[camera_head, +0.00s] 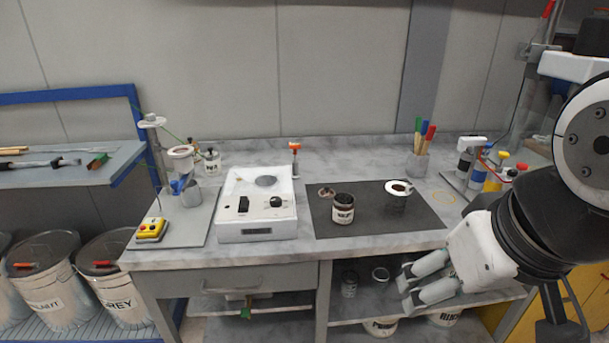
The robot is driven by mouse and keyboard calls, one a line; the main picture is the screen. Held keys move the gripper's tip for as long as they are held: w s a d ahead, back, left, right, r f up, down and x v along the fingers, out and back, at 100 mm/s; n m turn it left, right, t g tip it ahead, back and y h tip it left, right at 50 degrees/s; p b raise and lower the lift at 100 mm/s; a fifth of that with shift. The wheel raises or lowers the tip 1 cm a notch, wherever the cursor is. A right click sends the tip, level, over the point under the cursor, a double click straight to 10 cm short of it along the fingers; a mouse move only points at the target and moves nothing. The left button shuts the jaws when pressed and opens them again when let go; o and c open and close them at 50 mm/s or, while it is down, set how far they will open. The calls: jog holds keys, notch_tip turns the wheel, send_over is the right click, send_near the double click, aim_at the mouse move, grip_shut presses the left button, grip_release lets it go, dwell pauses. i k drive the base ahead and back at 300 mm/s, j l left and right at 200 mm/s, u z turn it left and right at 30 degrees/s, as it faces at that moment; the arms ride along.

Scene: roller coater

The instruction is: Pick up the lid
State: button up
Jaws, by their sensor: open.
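A small labelled jar (343,210) with a dark open top stands on the dark mat (370,227) on the workbench. A small reddish-brown round piece (326,193) lies behind and left of the jar; it may be the lid, but it is too small to tell. A white ring-shaped piece (398,187) with a brownish centre sits on a thin wire stand at the mat's right; I cannot tell whether this is the lid. My gripper (407,286) is open and empty, at the bench's front right, apart from these pieces, its fingers pointing left.
A white device with knobs (257,205) stands left of the mat. A cup of coloured-handled tools (418,163) stands behind right, bottles (492,170) farther right. A yellow button box (151,229) is at far left. Cans (380,275) stand on the shelf below. The mat's front is clear.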

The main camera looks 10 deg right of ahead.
aim_at(326, 192)
jog(key=i+j, duration=0.1)
jog(key=i, duration=1.25)
